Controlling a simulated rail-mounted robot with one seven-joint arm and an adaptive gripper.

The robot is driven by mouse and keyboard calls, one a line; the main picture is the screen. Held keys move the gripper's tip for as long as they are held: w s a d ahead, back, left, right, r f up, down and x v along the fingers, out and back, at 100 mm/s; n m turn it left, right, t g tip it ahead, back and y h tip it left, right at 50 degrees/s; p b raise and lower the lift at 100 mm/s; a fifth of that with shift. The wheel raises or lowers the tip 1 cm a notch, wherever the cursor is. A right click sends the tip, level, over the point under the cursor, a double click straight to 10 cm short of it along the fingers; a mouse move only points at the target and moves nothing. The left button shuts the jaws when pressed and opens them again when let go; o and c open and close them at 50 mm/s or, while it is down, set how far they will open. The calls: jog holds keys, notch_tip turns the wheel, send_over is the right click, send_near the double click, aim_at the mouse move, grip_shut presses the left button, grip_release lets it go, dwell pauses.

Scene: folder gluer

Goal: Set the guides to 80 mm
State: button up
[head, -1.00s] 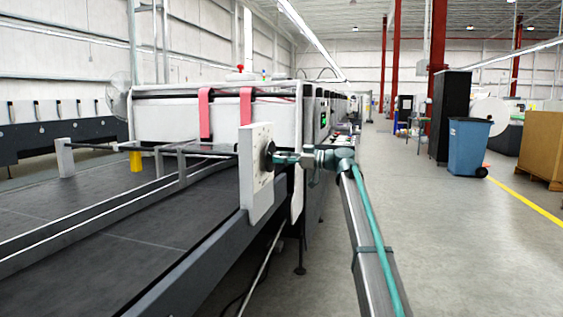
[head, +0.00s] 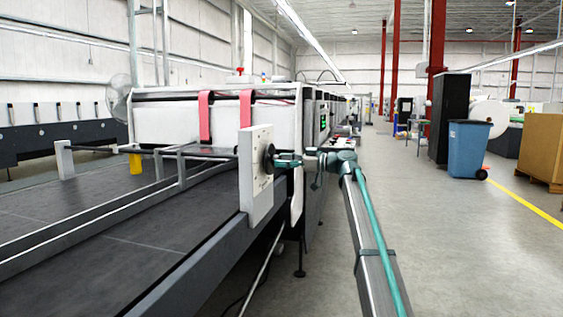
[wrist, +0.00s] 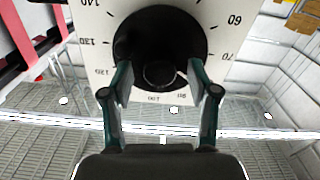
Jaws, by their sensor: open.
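A white dial plate (head: 256,178) stands upright on the near side rail of the machine. A black round knob (head: 268,158) sits on its right-hand face. The wrist view shows the knob (wrist: 160,38) in front of the plate (wrist: 88,52), with printed numbers around it, including 140, 130, 70 and 60. I cannot make out a pointer, so the setting is unclear. My gripper (wrist: 160,72) is open, its teal fingers spread to either side of the knob's lower part in that view. In the head view my gripper (head: 288,161) is just right of the knob; contact cannot be told.
Guide bars (head: 183,168) and a yellow cylinder (head: 135,162) are over the dark machine bed (head: 140,240). Red belts (head: 205,115) hang on the white housing behind. The aisle floor (head: 450,240) on the right is clear up to a blue bin (head: 468,148).

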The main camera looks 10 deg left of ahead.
jog(key=s+d, duration=0.2)
jog(key=d, duration=0.9)
